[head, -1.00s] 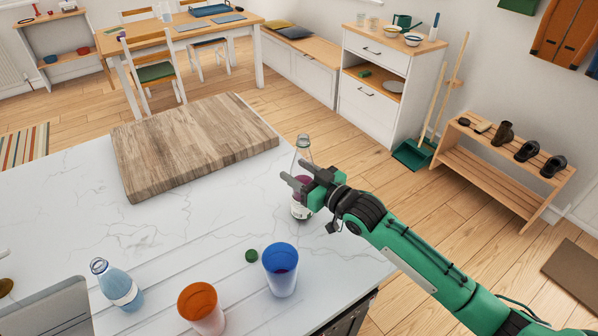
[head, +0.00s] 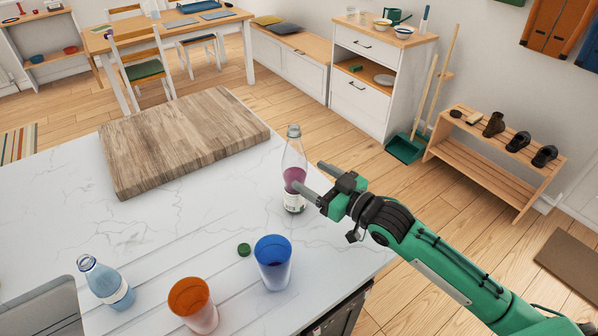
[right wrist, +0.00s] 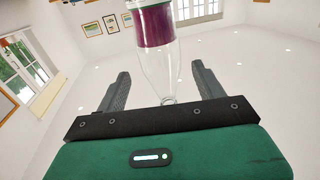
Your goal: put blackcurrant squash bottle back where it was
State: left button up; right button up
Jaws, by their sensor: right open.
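The blackcurrant squash bottle (head: 293,178), clear with purple liquid and a pale label, stands upright on the white marble counter (head: 225,215) near its right edge. My right gripper (head: 308,177) is open just right of the bottle; one fingertip overlaps it in the head view, and I cannot tell if they touch. In the right wrist view the bottle (right wrist: 155,30) shows beyond and between the spread fingers of the right gripper (right wrist: 161,70). My left gripper is not in view.
A blue cup (head: 273,265), an orange cup (head: 193,305), a green cap (head: 244,249) and a pale blue bottle (head: 106,282) are at the counter's front. A wooden board (head: 185,140) lies behind left. The counter is clear between the board and the cups.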

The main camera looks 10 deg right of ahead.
jog(key=v, duration=0.4)
jog(key=shift+s+b, duration=0.15)
jog(key=shift+b, duration=0.2)
